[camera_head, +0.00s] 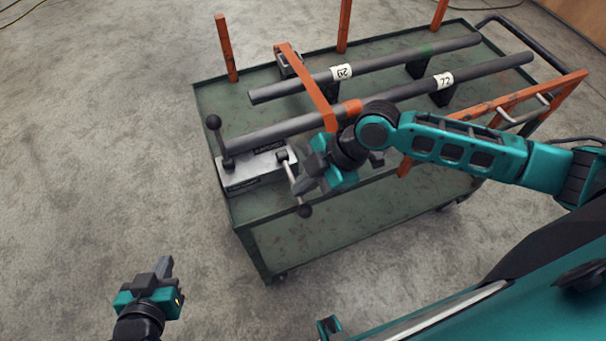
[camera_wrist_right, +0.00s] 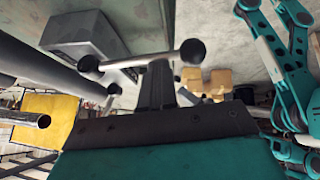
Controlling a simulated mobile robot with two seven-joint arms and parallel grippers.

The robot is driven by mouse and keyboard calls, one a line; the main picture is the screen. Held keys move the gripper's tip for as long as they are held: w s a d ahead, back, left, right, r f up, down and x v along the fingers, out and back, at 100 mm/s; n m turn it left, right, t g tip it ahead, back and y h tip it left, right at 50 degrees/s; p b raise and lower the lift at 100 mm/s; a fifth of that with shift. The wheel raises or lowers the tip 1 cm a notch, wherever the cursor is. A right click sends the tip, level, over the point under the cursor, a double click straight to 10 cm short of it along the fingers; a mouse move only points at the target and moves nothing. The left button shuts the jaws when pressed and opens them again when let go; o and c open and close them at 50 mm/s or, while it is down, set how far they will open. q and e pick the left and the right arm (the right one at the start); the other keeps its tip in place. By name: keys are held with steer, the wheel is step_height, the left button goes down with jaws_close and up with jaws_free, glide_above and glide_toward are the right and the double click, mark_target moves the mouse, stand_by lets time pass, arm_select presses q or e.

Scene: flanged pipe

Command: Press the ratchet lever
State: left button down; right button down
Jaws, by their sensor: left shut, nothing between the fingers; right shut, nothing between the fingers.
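A grey metal clamp block (camera_head: 250,172) sits at the near left corner of the green cart. It carries a silver bar with black ball ends (camera_head: 293,176) and an upright dark lever with a black knob (camera_head: 213,122). I cannot tell which part is the ratchet lever. An orange strap (camera_head: 312,88) crosses the pipes, with a dark buckle (camera_head: 289,66) at its far end. My right gripper (camera_head: 304,185) is shut and empty beside the silver bar. In the right wrist view the bar (camera_wrist_right: 135,61) lies across the fingertips (camera_wrist_right: 157,68); contact is unclear. My left gripper (camera_head: 164,268) is shut and empty over the floor.
The cart's near deck is clear.

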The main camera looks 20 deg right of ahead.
arm_select(q)
steer(key=shift+w, duration=0.15)
arm_select(e)
steer(key=shift+s+f, duration=0.1)
steer(key=shift+f, duration=0.45)
steer(key=shift+s+f, duration=0.1)
arm_select(q)
steer(key=shift+r, duration=0.1)
